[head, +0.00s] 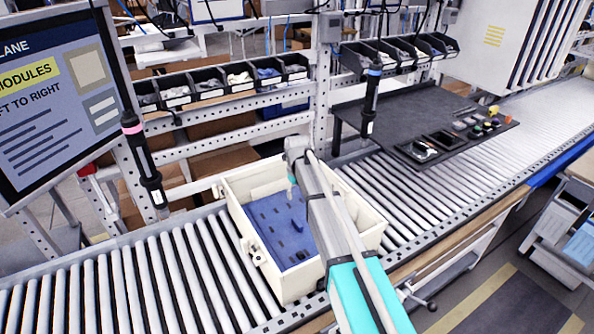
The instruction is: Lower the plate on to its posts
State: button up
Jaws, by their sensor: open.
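A blue plate (276,226) with dark slots lies inside a cream-coloured box (262,257) on the roller conveyor. The plate looks low in the box and roughly flat. My arm crosses over the box from the lower right and hides the plate's right part. My gripper (292,181) is at the arm's far end, over the back of the plate in the picture. It is open, small and largely hidden, and I see nothing held in it. I cannot make out the posts, or whether the plate rests on them.
A black-and-pink screwdriver (143,158) hangs left of the box, and a black-and-blue one (370,103) hangs behind it to the right. A dark tool mat (420,115) lies right. Part bins (225,82) line the back. The left rollers (130,285) are clear.

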notch_tip(320, 180, up, 7)
jog(key=n+p, duration=0.4)
jog(key=p, duration=0.2)
jog(key=shift+n+p, duration=0.3)
jog(key=shift+r, duration=0.1)
dwell(0.4)
notch_tip(320, 180, up, 12)
jog(key=p, duration=1.2)
